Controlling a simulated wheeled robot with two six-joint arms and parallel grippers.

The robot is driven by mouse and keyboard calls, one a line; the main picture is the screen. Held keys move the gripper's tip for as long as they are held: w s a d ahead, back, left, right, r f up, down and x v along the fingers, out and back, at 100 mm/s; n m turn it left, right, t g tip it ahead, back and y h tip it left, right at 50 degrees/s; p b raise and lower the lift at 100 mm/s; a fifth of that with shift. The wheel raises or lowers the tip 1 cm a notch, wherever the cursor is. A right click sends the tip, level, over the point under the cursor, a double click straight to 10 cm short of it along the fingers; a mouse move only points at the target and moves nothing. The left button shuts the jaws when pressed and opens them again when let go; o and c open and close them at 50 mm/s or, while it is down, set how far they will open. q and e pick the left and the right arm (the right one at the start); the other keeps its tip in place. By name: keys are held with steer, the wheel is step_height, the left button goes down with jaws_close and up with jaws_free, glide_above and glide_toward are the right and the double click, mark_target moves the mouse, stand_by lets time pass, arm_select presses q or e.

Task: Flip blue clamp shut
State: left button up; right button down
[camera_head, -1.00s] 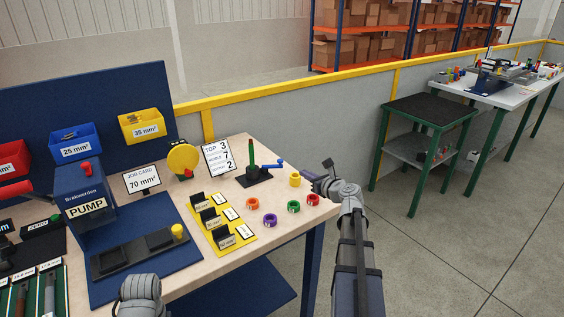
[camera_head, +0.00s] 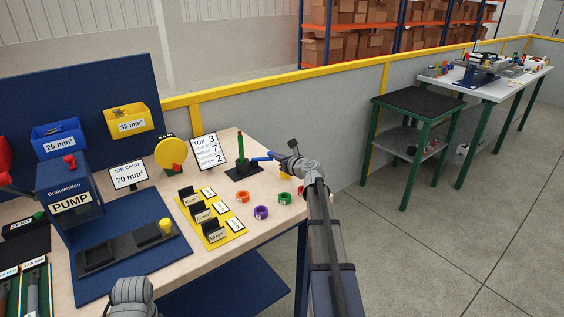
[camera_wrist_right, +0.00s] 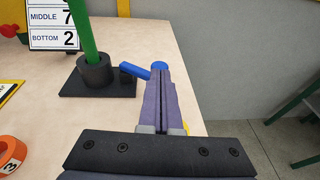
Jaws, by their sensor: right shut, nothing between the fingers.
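The blue clamp lever (camera_head: 262,158) sticks out to the right from a small black base (camera_head: 243,171) beside an upright green post (camera_head: 240,145). In the right wrist view the lever's blue arm (camera_wrist_right: 134,71) and its round blue end (camera_wrist_right: 159,65) lie at the tips of my right gripper (camera_wrist_right: 161,78). The fingers are shut with nothing between them and overlap the lever's end in the picture; whether they touch it I cannot tell. In the head view my right gripper (camera_head: 279,156) is just right of the lever.
Coloured rings, including an orange one (camera_head: 242,196) and a purple one (camera_head: 261,212), lie near the bench's right edge. A sign with numbers (camera_head: 208,152) and a yellow disc (camera_head: 170,153) stand left of the post. A grey wall (camera_head: 330,130) runs behind the bench.

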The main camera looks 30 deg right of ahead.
steer(key=shift+w, duration=0.3)
steer(key=shift+w+d, duration=0.75)
steer(key=shift+d, duration=0.05)
steer(key=shift+s, duration=0.2)
steer(key=v, duration=0.1)
steer(key=p+v, duration=0.1)
steer(key=v, duration=0.2)
steer(key=shift+s+d+r, duration=0.2)
steer(key=shift+s+d, duration=0.05)
steer(key=shift+d, duration=0.05)
arm_select(q)
steer(key=shift+s+d+r+p, duration=0.2)
steer(key=shift+r+p, duration=0.15)
steer(key=shift+r, duration=0.15)
steer(key=shift+s+d+r+p, duration=0.1)
steer(key=shift+d+r+p, duration=0.1)
steer(key=shift+r+p, duration=0.3)
steer(key=shift+s+d+r+p, duration=0.1)
steer(key=shift+d+r+p, duration=0.15)
steer(key=shift+r, duration=0.3)
arm_select(e)
steer(key=d+v, duration=0.2)
steer(key=v, duration=0.7)
